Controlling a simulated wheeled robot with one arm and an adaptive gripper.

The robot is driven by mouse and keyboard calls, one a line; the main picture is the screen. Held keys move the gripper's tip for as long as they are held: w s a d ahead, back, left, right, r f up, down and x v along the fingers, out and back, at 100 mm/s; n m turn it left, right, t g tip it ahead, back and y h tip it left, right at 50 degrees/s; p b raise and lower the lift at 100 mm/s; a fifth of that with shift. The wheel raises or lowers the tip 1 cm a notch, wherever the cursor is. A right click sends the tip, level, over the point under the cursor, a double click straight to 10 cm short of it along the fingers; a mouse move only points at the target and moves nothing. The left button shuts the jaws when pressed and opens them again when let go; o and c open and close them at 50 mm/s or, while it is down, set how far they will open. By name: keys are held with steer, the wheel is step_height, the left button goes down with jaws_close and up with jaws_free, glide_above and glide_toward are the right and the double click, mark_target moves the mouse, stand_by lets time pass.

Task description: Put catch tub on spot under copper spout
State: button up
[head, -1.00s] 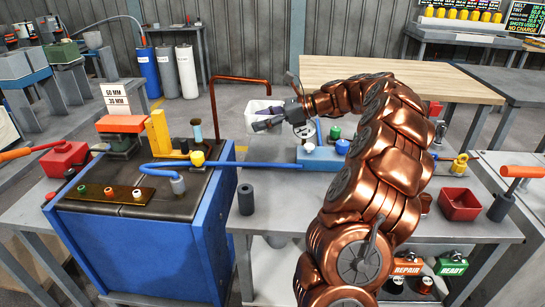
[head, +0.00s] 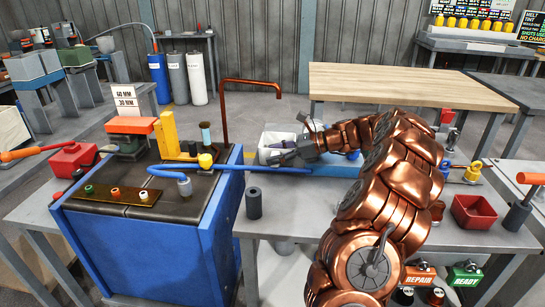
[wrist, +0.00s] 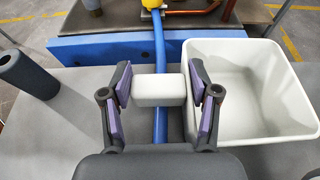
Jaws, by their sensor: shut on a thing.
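The white, open-topped catch tub (wrist: 252,130) is at the right in the wrist view, with a pale block on its left side. My gripper (wrist: 160,90) has its purple pads on either side of that block and is shut on it. In the head view the tub (head: 268,150) is partly hidden behind my gripper (head: 283,156). The copper spout (head: 250,81) rises from behind the blue machine and bends right, its tip above the tub in the picture. Whether the tub touches the bench is unclear. The spot under the spout cannot be made out.
The blue machine (head: 150,240) stands left of the tub. A blue hose (wrist: 160,60) runs beneath the held block in the wrist view. A dark cylinder (head: 253,202) stands on the grey bench (head: 290,222), also seen at the wrist view's left. A red bin (head: 474,211) is right.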

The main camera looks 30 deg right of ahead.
steer(key=o, duration=1.3)
steer(key=shift+d, duration=0.1)
steer(key=p+v, duration=0.1)
steer(key=v, duration=1.1)
steer(key=shift+p, duration=0.35)
